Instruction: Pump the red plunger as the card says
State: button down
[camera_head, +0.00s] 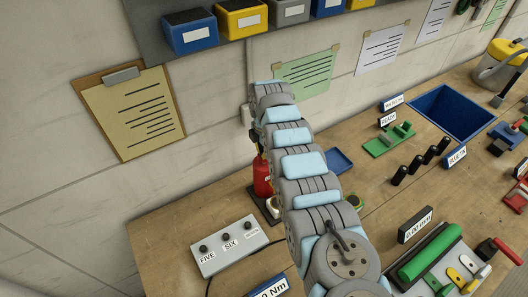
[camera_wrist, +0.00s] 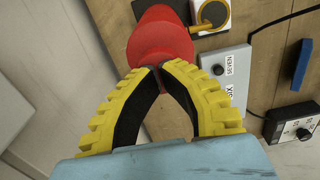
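The red plunger device (camera_head: 262,178) stands on a dark base at the back left of the bench, partly hidden by my arm. In the wrist view its red body (camera_wrist: 160,42) shows beyond my fingertips, and more red shows between and beside the fingers. My gripper (camera_wrist: 156,68) has its yellow-and-black fingers brought together at the tips, right over the red part. I cannot tell whether the tips touch it. No object shows between them. A tan sheet on a clipboard (camera_head: 130,110) and a green sheet (camera_head: 305,72) hang on the wall; their writing is unreadable.
A grey box (camera_head: 230,246) labelled FIVE, SIX and SEVEN, with black knobs, sits left of my arm; it also shows in the wrist view (camera_wrist: 228,75). Black pegs (camera_head: 420,163), a blue tray (camera_head: 450,110) and a green roller (camera_head: 428,252) occupy the right side.

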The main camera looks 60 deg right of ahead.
jog(key=shift+r+p, duration=1.7)
jog(key=shift+r, duration=0.75)
